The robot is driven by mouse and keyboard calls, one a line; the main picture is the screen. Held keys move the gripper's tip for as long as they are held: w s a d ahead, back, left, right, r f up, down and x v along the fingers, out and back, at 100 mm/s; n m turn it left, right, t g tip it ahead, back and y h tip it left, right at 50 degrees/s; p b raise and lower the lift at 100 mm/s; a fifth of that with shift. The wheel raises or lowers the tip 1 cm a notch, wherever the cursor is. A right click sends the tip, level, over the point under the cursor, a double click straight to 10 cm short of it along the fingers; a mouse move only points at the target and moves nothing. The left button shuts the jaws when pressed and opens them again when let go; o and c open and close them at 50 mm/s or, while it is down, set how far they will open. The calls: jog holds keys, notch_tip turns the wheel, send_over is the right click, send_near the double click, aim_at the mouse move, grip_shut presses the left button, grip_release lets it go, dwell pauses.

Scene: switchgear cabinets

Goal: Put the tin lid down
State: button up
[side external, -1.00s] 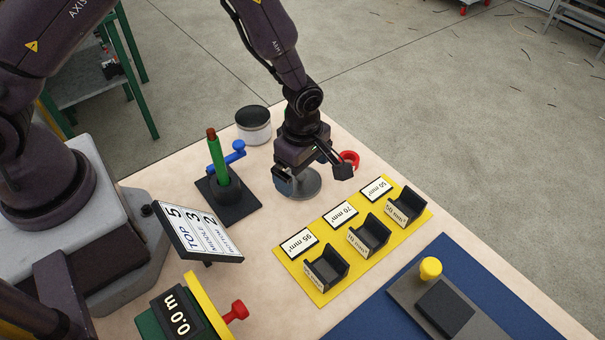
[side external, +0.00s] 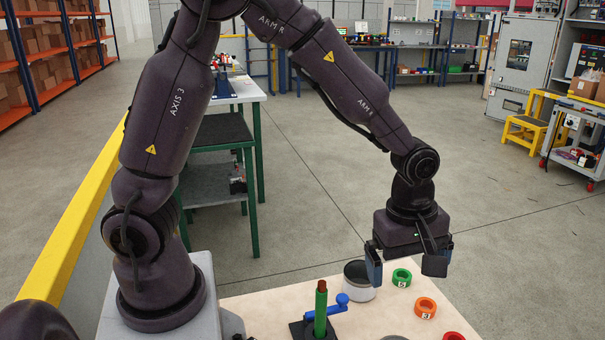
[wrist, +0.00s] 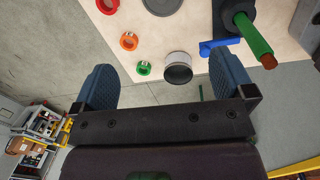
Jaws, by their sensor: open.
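My gripper (side external: 408,268) is open and empty, raised above the table near its far edge. Its two blue-grey fingers frame the wrist view (wrist: 160,88). A flat grey disc, which looks like the tin lid (side external: 394,337), lies on the table, cut by the lower edge of the side view. It also shows at the top edge of the wrist view (wrist: 163,4), apart from the fingers. The grey tin (side external: 360,289) stands upright on the table, its top dark; it appears between the fingers in the wrist view (wrist: 178,60).
Green (side external: 401,277), orange (side external: 425,307) and red (side external: 453,336) rings lie right of the tin. A post (side external: 320,312) with a green sleeve and a blue-handled part (side external: 340,301) stand left of the lid. The air around my gripper is clear.

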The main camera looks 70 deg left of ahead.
jog(key=s+a+r+m+t, duration=0.2)
jog(key=s+a+r+m, duration=0.2)
jog(key=s+r+m, duration=0.4)
jog(key=s+a+r+m+t, duration=0.2)
jog(key=s+a+r+m, duration=0.1)
jog(key=s+r+m, duration=0.4)
jog(key=shift+s+a+r+m+t, duration=0.4)
jog(key=shift+s+m, duration=0.2)
jog(key=shift+m, duration=0.2)
